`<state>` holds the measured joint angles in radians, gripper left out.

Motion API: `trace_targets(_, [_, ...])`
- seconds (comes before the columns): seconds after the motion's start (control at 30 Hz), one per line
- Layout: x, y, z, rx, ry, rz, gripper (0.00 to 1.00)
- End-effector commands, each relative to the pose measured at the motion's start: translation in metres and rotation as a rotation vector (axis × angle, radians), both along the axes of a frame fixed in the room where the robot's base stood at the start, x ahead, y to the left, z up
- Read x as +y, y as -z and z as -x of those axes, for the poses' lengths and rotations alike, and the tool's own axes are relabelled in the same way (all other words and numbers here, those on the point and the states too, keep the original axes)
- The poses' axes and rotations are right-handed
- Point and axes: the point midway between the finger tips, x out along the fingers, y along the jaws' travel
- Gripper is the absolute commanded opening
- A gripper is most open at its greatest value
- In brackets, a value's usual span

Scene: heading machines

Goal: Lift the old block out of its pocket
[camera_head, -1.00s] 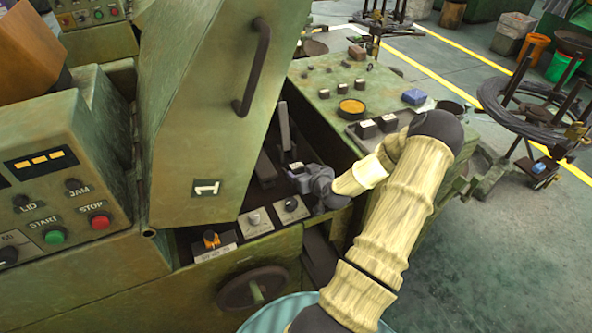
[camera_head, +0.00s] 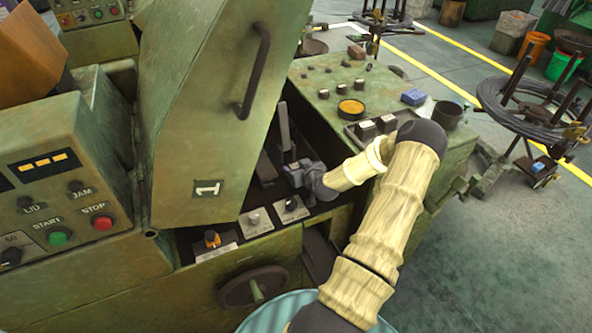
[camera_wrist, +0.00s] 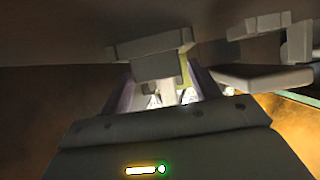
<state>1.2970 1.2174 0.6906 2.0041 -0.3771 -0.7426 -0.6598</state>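In the wrist view the two fingers of my gripper (camera_wrist: 163,88) stand apart. A grey block (camera_wrist: 157,68) lies at the fingertips, spanning the gap between them, under a wider dark piece (camera_wrist: 150,43). I cannot tell whether the fingers press on it, or whether it is the old block. The pocket cannot be made out.
A raised lid with a handle (camera_head: 255,70) stands left of my arm. A low panel (camera_head: 254,222) with knobs lies in front of the gripper. A green top (camera_head: 330,80) with buttons and a blue block (camera_head: 413,96) lies behind.

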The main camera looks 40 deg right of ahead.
Motion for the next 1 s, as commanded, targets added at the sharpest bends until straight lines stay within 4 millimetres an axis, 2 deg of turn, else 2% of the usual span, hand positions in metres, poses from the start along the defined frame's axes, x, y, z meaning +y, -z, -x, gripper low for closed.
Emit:
trace_targets(0.03, [0.000,0.000,0.000,0.000,0.000,0.000,0.51])
trace_targets(0.2, [0.000,0.000,0.000,0.000,0.000,0.000,0.18])
trace_targets(0.3, [0.000,-0.002,-0.001,-0.003,0.000,0.002,0.03])
trace_targets(0.67, [-0.001,-0.008,-0.001,-0.003,0.000,0.004,0.03])
trace_targets(0.87, [-0.001,-0.030,-0.001,-0.004,0.000,0.006,0.03])
trace_targets(1.0, [-0.001,-0.053,-0.001,-0.004,-0.001,0.008,0.03])
